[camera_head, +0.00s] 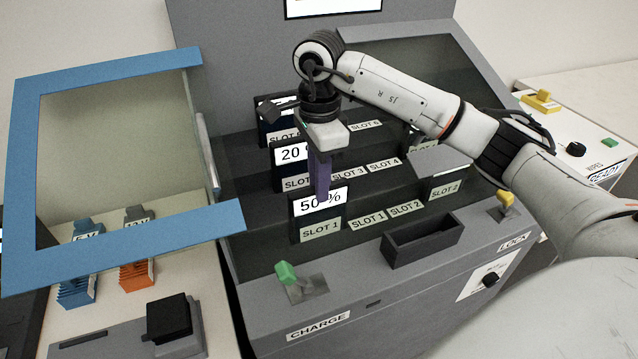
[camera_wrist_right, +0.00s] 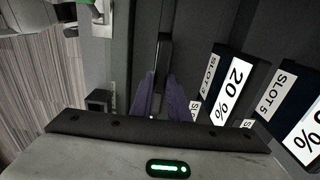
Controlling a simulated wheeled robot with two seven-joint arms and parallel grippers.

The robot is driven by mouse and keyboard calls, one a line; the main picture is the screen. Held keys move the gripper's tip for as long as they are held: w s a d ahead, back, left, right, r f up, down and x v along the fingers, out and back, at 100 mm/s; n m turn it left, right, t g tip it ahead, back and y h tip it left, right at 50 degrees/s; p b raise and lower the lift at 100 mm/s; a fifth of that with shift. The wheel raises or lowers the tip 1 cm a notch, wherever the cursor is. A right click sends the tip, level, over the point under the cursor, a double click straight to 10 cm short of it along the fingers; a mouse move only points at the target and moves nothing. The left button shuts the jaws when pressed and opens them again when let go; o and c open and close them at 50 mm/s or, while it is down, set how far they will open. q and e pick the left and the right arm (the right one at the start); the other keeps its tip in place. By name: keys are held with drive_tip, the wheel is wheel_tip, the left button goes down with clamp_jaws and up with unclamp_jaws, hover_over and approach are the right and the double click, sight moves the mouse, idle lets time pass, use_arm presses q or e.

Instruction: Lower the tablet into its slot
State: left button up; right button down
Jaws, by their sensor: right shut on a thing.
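My right gripper (camera_head: 320,190) is shut on the top of a dark tablet (camera_head: 303,228) with a 50 % display and a SLOT 1 label. The tablet stands upright at the left of the front row in the grey charging cabinet (camera_head: 275,330). In the right wrist view, the purple fingers (camera_wrist_right: 165,98) close on its thin dark edge (camera_wrist_right: 163,52). The tablet's lower end is at the front row; I cannot tell how deep it sits. The slot opening is hidden. My left gripper is not in view.
A 20 % tablet (camera_head: 290,154) stands behind, with another farther back. A blue-framed lid (camera_head: 130,258) is raised at left. A green-handled lever (camera_head: 286,272), an open dark tray (camera_head: 425,241) and a yellow-handled lever (camera_head: 505,198) are at the cabinet front.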

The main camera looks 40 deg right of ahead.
drive_tip(key=shift+f, duration=0.3)
drive_tip(key=c, duration=1.7)
unclamp_jaws()
drive_tip(key=shift+r, duration=0.15)
wheel_tip(320, 180, up, 12)
drive_tip(key=shift+p, duration=0.95)
